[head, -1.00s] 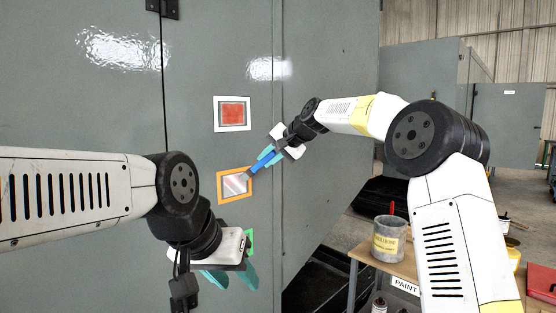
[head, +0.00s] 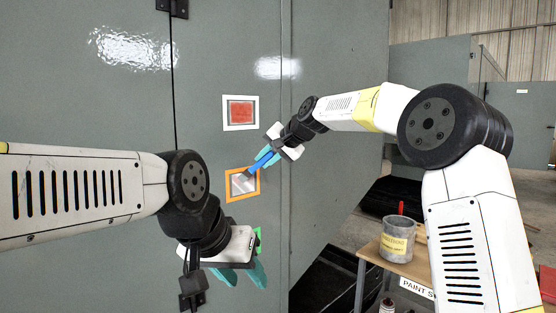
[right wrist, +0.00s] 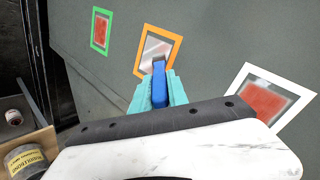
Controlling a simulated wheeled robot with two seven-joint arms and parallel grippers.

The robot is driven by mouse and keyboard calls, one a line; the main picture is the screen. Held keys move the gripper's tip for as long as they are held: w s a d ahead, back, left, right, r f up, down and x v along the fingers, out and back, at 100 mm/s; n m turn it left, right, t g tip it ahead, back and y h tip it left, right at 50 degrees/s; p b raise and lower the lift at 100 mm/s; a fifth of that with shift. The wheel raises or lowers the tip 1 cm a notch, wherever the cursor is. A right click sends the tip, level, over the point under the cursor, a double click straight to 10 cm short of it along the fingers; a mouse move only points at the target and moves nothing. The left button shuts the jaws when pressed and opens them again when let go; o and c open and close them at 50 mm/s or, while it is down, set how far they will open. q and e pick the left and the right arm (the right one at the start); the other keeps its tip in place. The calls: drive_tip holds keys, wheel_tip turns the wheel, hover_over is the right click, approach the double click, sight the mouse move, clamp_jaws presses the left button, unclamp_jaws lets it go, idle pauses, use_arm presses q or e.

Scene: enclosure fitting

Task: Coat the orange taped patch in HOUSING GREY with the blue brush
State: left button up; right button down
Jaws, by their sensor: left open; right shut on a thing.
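The orange taped patch (head: 238,187) is on the grey cabinet wall, with a pale, silvery grey inside; it also shows in the right wrist view (right wrist: 152,53). My right gripper (head: 267,157) is shut on the blue brush (head: 261,162), whose handle shows between the teal fingers in the right wrist view (right wrist: 159,87). The brush head reaches the patch's upper right part in the head view; I cannot tell whether it touches. My left gripper (head: 240,273) is open and empty, below the orange patch. The grey paint pot (head: 397,240) stands on a small wooden bench to the right.
A white-taped red patch (head: 240,113) is above the orange one. A green-taped patch (head: 258,240) is partly hidden behind my left gripper; its red inside shows in the right wrist view (right wrist: 100,31). The bench (head: 377,254) bears a PAINT sign. Bare wall lies right of the patches.

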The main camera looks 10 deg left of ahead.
drive_tip(key=shift+s+a, duration=1.35)
drive_tip(key=shift+s, duration=0.35)
drive_tip(key=shift+w+d, duration=3.25)
drive_tip(key=shift+w, duration=0.9)
drive_tip(key=s+a, duration=0.6)
drive_tip(key=s, duration=0.2)
drive_tip(key=shift+s+a, duration=0.2)
drive_tip(key=shift+a, duration=0.1)
drive_tip(key=shift+d, duration=0.1)
drive_tip(key=shift+s+d, duration=0.9)
drive_tip(key=shift+d, duration=0.25)
drive_tip(key=shift+s+d, duration=0.9)
drive_tip(key=shift+d, duration=0.25)
